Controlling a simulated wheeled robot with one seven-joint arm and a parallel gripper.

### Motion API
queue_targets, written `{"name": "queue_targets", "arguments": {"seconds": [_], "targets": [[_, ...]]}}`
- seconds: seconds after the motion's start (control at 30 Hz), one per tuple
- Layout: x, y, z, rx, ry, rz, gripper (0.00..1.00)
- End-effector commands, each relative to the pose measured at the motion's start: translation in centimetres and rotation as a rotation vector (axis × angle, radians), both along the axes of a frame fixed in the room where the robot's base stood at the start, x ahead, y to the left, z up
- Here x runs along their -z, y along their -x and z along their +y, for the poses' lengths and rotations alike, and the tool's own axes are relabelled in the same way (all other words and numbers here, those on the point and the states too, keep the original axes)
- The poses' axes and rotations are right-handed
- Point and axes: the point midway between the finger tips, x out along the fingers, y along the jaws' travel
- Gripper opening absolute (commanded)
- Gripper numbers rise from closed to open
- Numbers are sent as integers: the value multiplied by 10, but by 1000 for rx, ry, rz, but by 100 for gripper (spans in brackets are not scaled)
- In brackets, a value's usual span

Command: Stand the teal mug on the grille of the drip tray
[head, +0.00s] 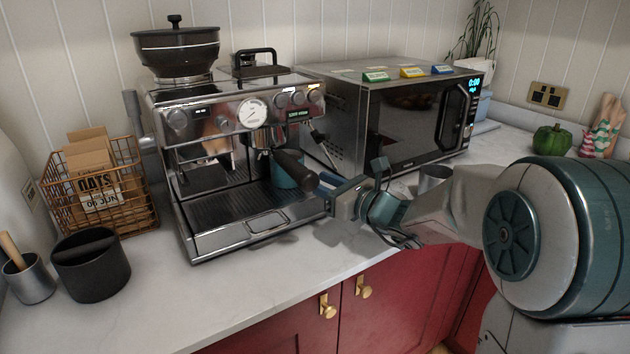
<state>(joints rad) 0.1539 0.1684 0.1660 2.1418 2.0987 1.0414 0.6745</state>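The teal mug (282,174) shows only in part, at the right side of the espresso machine's bay, behind the black portafilter handle (295,169). The drip tray (228,212) spans the machine's front, with its dark grille (218,205) bare at left and middle. The mug is over or near the grille's right end; its base is hidden, so I cannot tell if it touches. My gripper (322,186) reaches in from the right at the machine's front right corner, close to the mug. Its fingertips are partly hidden, and I cannot tell whether they grip the mug.
The espresso machine (205,120) stands beside a microwave (405,120) on the right. A wire basket (140,190), a black knock box (92,265) and a metal cup (30,280) stand at left. The counter in front of the tray is clear.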

Motion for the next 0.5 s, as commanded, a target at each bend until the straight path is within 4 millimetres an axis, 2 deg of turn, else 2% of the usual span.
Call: {"name": "queue_targets", "arguments": {"seconds": [0.5], "targets": [[0, 28, -31, 1, -1, 1, 33]]}}
